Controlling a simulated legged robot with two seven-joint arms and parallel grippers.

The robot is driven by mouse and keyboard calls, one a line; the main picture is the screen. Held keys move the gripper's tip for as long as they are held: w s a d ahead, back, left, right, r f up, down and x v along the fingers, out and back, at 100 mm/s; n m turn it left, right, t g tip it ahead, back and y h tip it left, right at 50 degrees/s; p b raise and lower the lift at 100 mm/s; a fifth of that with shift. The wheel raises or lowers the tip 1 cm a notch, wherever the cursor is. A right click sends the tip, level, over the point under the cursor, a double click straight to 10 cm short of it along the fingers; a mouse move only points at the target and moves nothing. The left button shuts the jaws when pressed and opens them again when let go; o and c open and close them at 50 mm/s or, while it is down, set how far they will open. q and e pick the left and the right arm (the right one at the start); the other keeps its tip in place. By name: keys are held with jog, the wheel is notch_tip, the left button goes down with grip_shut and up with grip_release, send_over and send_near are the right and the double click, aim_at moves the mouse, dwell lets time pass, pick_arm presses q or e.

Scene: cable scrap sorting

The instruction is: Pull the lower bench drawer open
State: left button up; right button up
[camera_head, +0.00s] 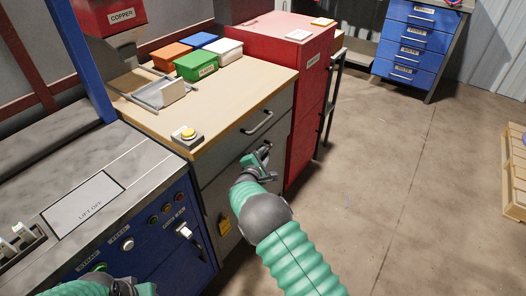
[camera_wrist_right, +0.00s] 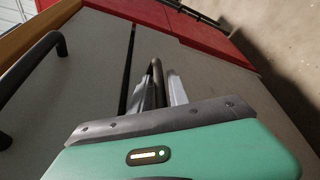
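The wooden-topped bench (camera_head: 236,88) has grey drawer fronts. The upper drawer's dark bar handle (camera_head: 258,122) is clear of my gripper and also shows at the left of the wrist view (camera_wrist_right: 32,75). The lower drawer front (camera_head: 222,188) looks flush with the bench. My right gripper (camera_head: 258,157) is at its handle, which it mostly hides in the head view. In the wrist view, the dark lower handle (camera_wrist_right: 156,78) lies between my two fingers; whether they press on it is unclear. My left gripper (camera_head: 128,287) is partly cut off at the bottom edge; its fingers are unclear.
A red cabinet (camera_head: 306,105) stands directly right of the bench. A blue control panel (camera_head: 160,240) is at the left. Bins, a tray and a yellow button box (camera_head: 186,136) sit on the bench top. The floor (camera_head: 400,165) to the right is open.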

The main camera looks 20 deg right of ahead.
jog(key=shift+c, duration=0.2)
jog(key=shift+a, duration=0.1)
grip_shut()
jog(key=shift+a+f, duration=0.1)
jog(key=shift+f, duration=0.1)
dwell(0.8)
